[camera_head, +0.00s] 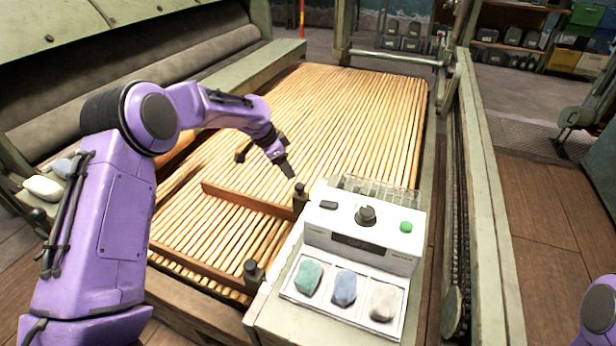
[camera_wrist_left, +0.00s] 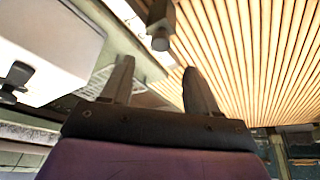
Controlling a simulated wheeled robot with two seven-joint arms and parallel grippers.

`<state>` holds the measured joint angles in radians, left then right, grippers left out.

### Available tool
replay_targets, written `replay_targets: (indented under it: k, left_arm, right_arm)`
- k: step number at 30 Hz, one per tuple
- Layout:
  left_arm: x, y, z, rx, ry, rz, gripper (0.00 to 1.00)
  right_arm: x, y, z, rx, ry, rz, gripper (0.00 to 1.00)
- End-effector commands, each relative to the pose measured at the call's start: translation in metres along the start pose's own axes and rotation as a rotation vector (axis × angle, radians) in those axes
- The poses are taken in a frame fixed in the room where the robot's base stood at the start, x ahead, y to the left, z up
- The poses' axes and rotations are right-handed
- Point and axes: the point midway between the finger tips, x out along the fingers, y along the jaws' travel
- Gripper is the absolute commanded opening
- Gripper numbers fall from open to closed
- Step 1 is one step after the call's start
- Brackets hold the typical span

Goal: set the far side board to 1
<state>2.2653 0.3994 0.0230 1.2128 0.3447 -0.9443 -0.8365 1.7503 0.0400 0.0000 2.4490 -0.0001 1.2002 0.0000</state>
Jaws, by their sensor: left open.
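The far side board (camera_head: 245,199) is a low brown wooden strip lying across the slatted bed. Its right end meets a dark upright post with a knob (camera_head: 300,190). No numbers can be read beside it. My left gripper (camera_head: 266,165) is open and empty above the slats, a little behind and left of that post. In the left wrist view, the two fingers (camera_wrist_left: 157,65) are apart, with a dark post end (camera_wrist_left: 160,28) just beyond the gap between them. My right gripper is out of view.
A near side board (camera_head: 200,270) runs to a second knobbed post (camera_head: 253,272). A white control box (camera_head: 362,235) with a black knob and green button stands right of the posts, above a tray (camera_head: 330,308) of coloured lumps. The slats behind are clear.

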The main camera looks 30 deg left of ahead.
Motion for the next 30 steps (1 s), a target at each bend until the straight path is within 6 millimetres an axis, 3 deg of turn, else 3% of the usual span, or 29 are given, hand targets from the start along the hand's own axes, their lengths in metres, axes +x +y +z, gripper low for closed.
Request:
replay_targets:
  k: [5,18,29,30]
  left_arm:
    - [0.007,-0.002,0.001,0.029,-0.006,0.011,0.60]
    - [0.093,-0.001,0.003,0.024,-0.006,0.008,0.60]
    - [0.102,-0.001,0.001,0.025,-0.003,0.008,0.60]
    - [0.101,-0.001,0.001,0.025,-0.003,0.008,0.47]
  right_arm:
    - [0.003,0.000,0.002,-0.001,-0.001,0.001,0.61]
    - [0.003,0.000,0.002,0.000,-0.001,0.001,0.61]
    - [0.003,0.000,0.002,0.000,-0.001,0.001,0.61]
    - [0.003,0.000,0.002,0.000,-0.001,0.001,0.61]
